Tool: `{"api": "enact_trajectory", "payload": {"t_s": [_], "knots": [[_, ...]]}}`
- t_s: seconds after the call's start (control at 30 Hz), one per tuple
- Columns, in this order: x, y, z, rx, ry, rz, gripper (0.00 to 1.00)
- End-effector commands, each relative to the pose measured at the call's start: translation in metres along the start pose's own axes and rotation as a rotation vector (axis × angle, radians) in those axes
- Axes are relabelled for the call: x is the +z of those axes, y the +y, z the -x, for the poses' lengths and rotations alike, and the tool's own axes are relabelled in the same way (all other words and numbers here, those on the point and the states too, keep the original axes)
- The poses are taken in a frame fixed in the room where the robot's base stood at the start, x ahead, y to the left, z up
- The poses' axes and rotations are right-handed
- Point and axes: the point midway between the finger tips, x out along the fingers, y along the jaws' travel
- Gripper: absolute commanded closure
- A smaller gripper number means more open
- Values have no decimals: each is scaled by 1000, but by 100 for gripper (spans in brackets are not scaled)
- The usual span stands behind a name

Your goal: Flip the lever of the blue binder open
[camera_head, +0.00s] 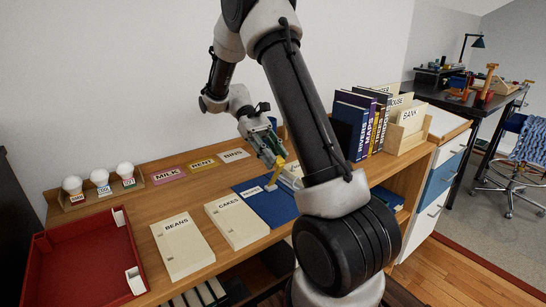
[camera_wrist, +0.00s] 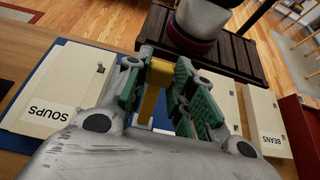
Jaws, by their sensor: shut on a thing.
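The blue binder (camera_head: 270,208) lies flat on the wooden desk, just right of the CAKES box. A yellow lever (camera_head: 280,162) stands up from it, above a pale mount (camera_head: 271,187). My gripper (camera_head: 270,150) reaches down over the binder from behind. In the wrist view the yellow lever (camera_wrist: 152,97) lies between the green-padded fingers (camera_wrist: 160,90), and the gripper is shut on it. The fingers and palm hide most of the binder there; a bit of blue shows between them. My arm covers the binder's right side in the head view.
The CAKES box (camera_head: 237,222) and BEANS box (camera_head: 181,247) lie left of the binder. A SOUPS box (camera_wrist: 65,90) is close beside my gripper. A red tray (camera_head: 85,262) is at far left. Upright books (camera_head: 362,125) stand at right. Labels and bulbs line the back.

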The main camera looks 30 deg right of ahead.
Motion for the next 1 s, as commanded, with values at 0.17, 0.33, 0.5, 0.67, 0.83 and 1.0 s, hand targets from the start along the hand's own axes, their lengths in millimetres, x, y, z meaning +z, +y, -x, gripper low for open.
{"api": "enact_trajectory", "payload": {"t_s": [0.17, 0.33, 0.5, 0.67, 0.83, 1.0], "knots": [[-2, 0, 2, 0, -58, 0, 100], [-2, 0, 4, -1, -82, 0, 100], [-2, 0, 4, -1, -87, 0, 100], [-2, 0, 4, -1, -87, 0, 100], [-2, 0, 4, -1, -86, 0, 59], [-2, 0, 4, -1, -86, 0, 54]]}}
